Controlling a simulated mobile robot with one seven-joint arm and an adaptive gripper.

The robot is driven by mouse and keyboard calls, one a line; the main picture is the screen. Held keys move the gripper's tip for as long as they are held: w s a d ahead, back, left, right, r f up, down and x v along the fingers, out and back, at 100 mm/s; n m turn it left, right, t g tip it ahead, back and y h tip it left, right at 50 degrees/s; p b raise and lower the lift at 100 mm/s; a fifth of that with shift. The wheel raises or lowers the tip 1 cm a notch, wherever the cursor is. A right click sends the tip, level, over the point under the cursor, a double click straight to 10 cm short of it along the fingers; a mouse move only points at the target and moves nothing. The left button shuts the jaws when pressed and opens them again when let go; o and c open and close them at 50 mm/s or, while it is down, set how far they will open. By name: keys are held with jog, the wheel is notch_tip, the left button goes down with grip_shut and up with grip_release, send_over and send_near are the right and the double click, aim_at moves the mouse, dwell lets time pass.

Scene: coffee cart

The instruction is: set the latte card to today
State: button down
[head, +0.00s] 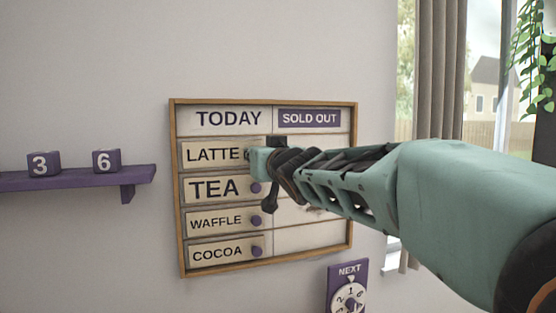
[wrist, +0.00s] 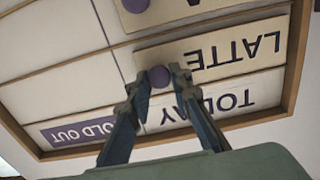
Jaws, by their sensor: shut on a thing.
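The menu board (head: 173,190) hangs on the wall with a TODAY column on the left and a SOLD OUT column on the right. The LATTE card (head: 212,154) is in the top row, under TODAY. It shows upside down in the wrist view (wrist: 215,62). My gripper (head: 260,160) is at the card's right end. In the wrist view my gripper (wrist: 160,84) has its fingers on either side of the card's round purple knob (wrist: 159,76), shut on it. My gripper hides this knob in the head view.
The TEA (head: 213,188), WAFFLE (head: 213,221) and COCOA (head: 213,252) cards sit below, also under TODAY. The visible SOLD OUT slots look empty. A purple shelf (head: 80,178) with number blocks is left; a NEXT dial (head: 347,296) is below right.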

jog(key=shift+a, duration=0.2)
jog(key=c, duration=1.8)
grip_release()
jog(key=shift+s+a, duration=0.1)
jog(key=shift+o, duration=0.2)
jog(key=shift+d, duration=0.2)
